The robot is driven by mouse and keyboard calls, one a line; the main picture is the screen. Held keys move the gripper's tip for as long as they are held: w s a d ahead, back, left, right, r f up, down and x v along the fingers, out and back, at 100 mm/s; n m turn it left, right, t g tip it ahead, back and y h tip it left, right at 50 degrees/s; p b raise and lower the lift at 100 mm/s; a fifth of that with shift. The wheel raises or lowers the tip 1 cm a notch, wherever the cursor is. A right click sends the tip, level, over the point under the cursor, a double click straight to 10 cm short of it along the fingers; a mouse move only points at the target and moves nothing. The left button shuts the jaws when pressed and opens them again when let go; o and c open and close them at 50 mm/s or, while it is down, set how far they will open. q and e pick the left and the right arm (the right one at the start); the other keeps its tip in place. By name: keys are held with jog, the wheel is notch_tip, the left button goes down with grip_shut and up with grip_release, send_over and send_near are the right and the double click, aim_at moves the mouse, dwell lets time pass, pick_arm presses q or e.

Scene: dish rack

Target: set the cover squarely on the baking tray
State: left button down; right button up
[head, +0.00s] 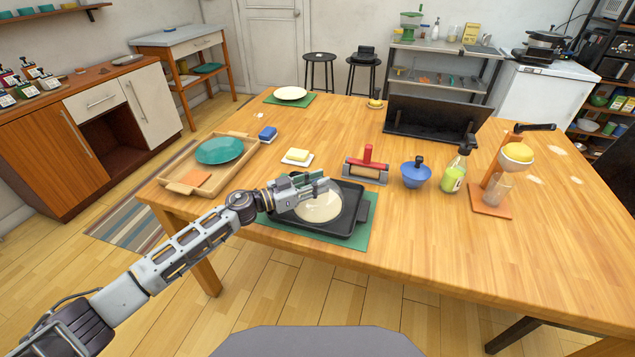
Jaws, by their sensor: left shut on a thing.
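The black baking tray (358,223) lies on a green mat (371,240) near the table's front edge. A pale, cream, round piece, which looks like the cover (319,209), shows inside the tray's outline. I cannot tell whether it touches the tray or is held just above it. My left gripper (318,188) is over the tray, at the far side of the pale piece. It is shut, apparently on this cover; the grip itself is hidden by the fingers. My right gripper is not in view.
Behind the tray are a red-handled tool (367,162), a butter dish (298,157) and a blue block (267,134). A blue bowl (415,175) and a bottle (455,175) stand right. A wooden tray (197,188) lies left. The front right table is clear.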

pick_arm(q)
jog(key=shift+f, duration=0.15)
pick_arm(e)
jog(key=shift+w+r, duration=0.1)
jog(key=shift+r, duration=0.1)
pick_arm(q)
jog(key=c, duration=1.1)
grip_release()
jog(key=shift+c, duration=0.2)
jog(key=c, duration=0.4)
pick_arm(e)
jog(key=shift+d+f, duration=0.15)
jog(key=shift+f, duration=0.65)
